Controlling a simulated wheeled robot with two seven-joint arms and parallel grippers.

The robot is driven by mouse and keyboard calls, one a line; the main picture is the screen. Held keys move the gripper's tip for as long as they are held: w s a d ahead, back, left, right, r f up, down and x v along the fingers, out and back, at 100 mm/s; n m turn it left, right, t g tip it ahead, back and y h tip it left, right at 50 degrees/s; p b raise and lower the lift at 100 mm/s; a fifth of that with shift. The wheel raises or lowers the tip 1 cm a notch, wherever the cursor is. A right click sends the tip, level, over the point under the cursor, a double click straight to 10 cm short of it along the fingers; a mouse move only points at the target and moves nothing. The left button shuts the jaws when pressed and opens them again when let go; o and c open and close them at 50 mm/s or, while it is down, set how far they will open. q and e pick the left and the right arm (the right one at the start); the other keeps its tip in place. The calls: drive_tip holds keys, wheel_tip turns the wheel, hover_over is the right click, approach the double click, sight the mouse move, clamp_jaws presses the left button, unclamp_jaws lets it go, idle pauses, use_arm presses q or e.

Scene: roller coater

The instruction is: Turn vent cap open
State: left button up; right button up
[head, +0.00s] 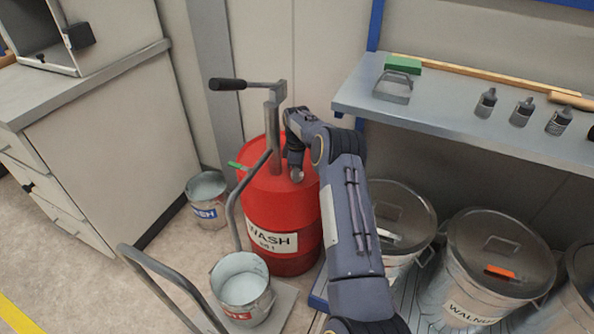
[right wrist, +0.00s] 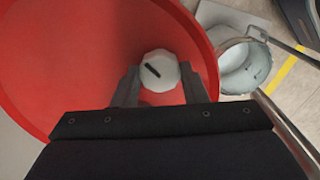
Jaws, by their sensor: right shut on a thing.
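The vent cap (right wrist: 160,72) is a pale, many-sided knob with a dark slanted bar mark on top. It sits on the top of the red drum (right wrist: 75,65) near its rim. My right gripper (right wrist: 161,93) has one finger on each side of the cap and is shut on it. In the head view the red drum (head: 270,215) has a WASH label, and my right gripper (head: 296,174) reaches down onto its top. The cap is mostly hidden there by the gripper. My left gripper does not show.
A hand pump (head: 275,125) with a black-handled lever stands on the drum. Its bent spout hangs above an open bucket (head: 241,285) in front. Another bucket (head: 208,198) stands left of the drum. A shelf (head: 450,118) and lidded cans (head: 500,250) are at right.

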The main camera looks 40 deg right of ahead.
drive_tip(key=n, duration=0.6)
drive_tip(key=shift+n, duration=0.3)
idle(0.4)
drive_tip(key=o, duration=1)
